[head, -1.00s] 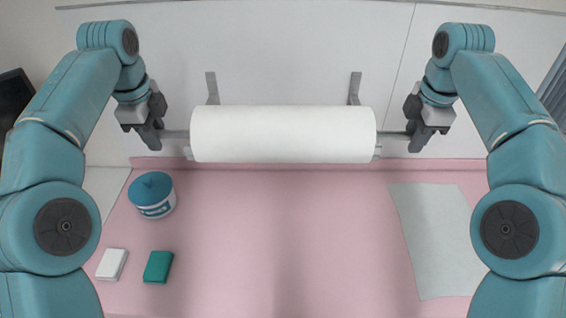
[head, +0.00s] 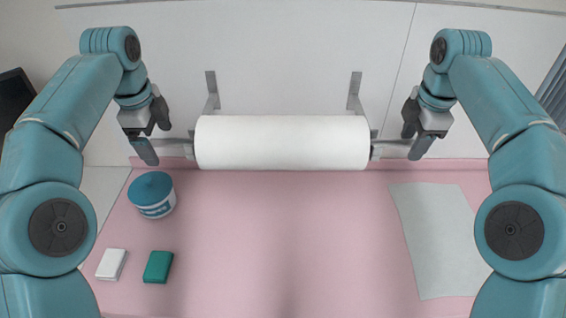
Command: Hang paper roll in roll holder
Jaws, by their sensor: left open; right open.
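The white paper roll (head: 282,143) lies level, its rod ends showing at both sides. The roll holder's two grey brackets, the left one (head: 211,92) and the right one (head: 355,90), are fixed to the white wall panel, and their lower arms reach the roll's ends. The roll appears to rest at the brackets, though the exact seating is partly hidden. My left gripper (head: 155,142) is open around or beside the left rod end. My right gripper (head: 412,140) is open around or beside the right rod end. I cannot tell whether either touches the rod.
A pink surface (head: 285,240) spreads below, clear in the middle. On its left are a white tub with a blue lid (head: 151,190), a white box (head: 111,264) and a green box (head: 158,267). A pale sheet (head: 437,240) lies at right.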

